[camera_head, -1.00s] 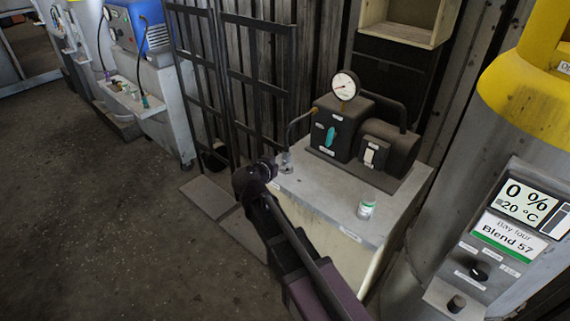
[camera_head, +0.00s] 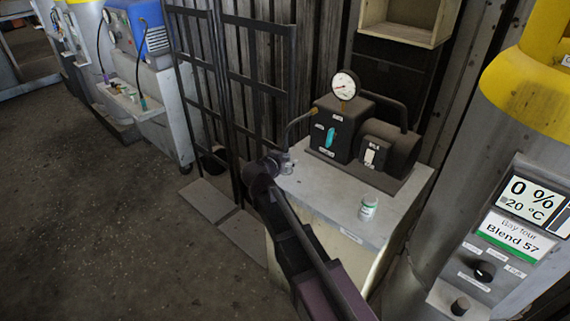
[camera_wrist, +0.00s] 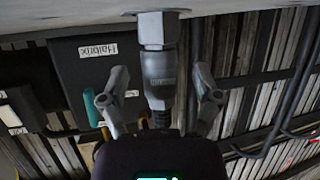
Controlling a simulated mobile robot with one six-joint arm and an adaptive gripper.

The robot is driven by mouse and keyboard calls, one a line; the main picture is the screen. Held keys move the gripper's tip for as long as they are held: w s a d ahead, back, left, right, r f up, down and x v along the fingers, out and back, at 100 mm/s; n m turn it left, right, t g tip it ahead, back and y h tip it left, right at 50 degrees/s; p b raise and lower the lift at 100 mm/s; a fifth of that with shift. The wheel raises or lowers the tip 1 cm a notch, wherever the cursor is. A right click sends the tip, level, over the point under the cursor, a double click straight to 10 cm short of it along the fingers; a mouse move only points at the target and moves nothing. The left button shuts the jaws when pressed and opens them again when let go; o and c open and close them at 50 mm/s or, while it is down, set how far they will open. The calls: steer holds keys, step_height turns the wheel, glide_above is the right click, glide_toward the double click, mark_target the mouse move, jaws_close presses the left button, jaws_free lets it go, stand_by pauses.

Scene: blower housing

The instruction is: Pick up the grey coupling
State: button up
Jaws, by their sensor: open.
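The grey coupling (camera_wrist: 158,72) stands in the middle of the wrist view, with a wider flat-sided end against the grey bench top and a black ribbed hose end on its other side. My gripper (camera_wrist: 160,88) is open, one finger on each side of the coupling. Gaps show between both fingers and the coupling. In the head view my gripper (camera_head: 281,162) is at the bench's left corner, and it largely hides the coupling there.
The bench (camera_head: 325,195) carries a dark pump unit (camera_head: 365,145) with a round gauge (camera_head: 345,85). A small white-capped jar (camera_head: 368,207) stands at its front. A black rack (camera_head: 228,90) stands behind to the left. A large cylinder (camera_head: 460,170) stands right.

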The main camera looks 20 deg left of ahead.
steer(key=shift+w+f, duration=0.2)
steer(key=shift+w, duration=0.25)
jaws_close()
stand_by(0.3)
